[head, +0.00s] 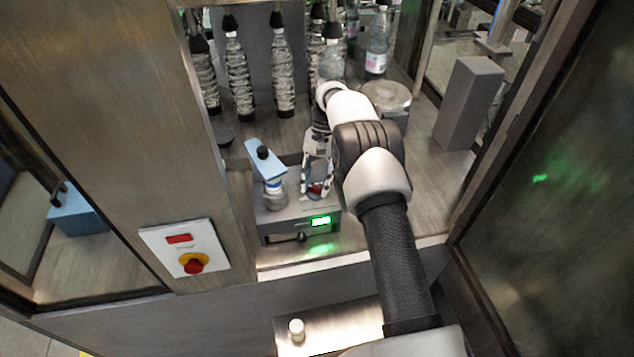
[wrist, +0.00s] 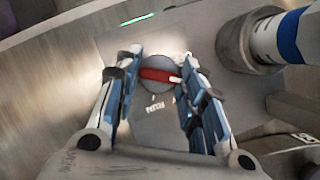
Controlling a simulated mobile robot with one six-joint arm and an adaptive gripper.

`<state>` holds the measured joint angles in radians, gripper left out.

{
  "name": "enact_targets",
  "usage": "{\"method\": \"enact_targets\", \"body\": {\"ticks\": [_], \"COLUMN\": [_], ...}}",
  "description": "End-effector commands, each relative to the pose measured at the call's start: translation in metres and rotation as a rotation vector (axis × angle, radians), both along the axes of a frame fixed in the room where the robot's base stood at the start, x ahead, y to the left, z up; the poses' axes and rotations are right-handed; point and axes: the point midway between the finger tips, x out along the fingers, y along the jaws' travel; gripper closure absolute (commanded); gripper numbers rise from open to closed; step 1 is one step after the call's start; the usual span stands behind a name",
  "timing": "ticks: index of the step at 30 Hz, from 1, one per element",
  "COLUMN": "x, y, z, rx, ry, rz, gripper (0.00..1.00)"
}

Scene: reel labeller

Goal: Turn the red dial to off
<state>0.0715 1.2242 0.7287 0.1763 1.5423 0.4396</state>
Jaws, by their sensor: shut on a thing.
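The red dial (wrist: 157,75) is a red bar on a round grey disc, lying roughly crosswise in the wrist view, with a pale mark at its right end. Lettering that looks like RUN is printed below it in that view. The dial shows in the head view as a small red patch (head: 315,190) on top of a grey box (head: 270,226). My gripper (wrist: 158,68) points down at the box and is shut on the dial, one finger at each end of the bar. It also shows in the head view (head: 317,193), partly covering the dial.
A small bottle (head: 274,193) under a blue plate with a black knob (head: 263,152) stands close left of my gripper. The box has a lit green display (head: 320,221). Several clear bottles (head: 283,75) stand behind. A separate red-and-yellow button (head: 193,264) is on a white panel at left.

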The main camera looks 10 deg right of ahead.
Motion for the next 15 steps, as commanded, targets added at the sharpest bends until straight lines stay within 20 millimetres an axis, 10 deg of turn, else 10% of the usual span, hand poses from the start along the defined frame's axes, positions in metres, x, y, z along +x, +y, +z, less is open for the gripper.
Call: {"method": "enact_targets", "body": {"ticks": [15], "x": [0.0011], "y": [0.0031], "z": [0.0000], "rx": [0.000], "ry": [-0.001], "rz": [0.421], "gripper": [0.87]}}
